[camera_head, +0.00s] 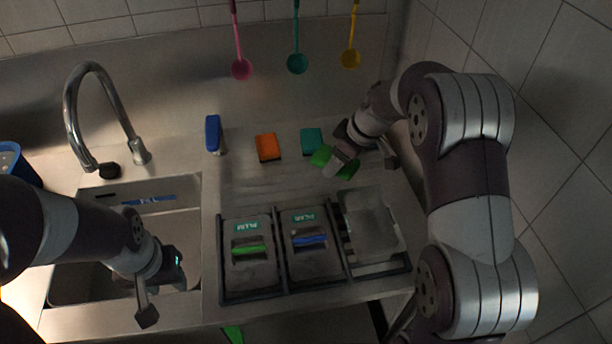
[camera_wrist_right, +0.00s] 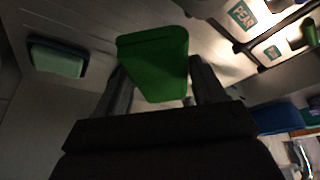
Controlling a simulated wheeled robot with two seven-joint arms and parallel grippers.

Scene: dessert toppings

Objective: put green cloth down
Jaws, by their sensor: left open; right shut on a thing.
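The green cloth (camera_head: 348,170) is at the right of the counter, and my right gripper (camera_head: 338,160) is shut on it. In the right wrist view, the green cloth (camera_wrist_right: 155,60) shows as a flat, rounded square between the two fingers (camera_wrist_right: 160,88). I cannot tell whether the cloth touches the counter. My left gripper (camera_head: 164,295) is open and empty over the sink at the left.
A teal sponge (camera_head: 311,139), an orange sponge (camera_head: 267,147) and a blue item (camera_head: 213,133) stand in a row on the counter. A dark rack (camera_head: 280,262) holds lidded containers in front. The sink (camera_head: 80,285) is at left. Ladles (camera_head: 297,62) hang behind.

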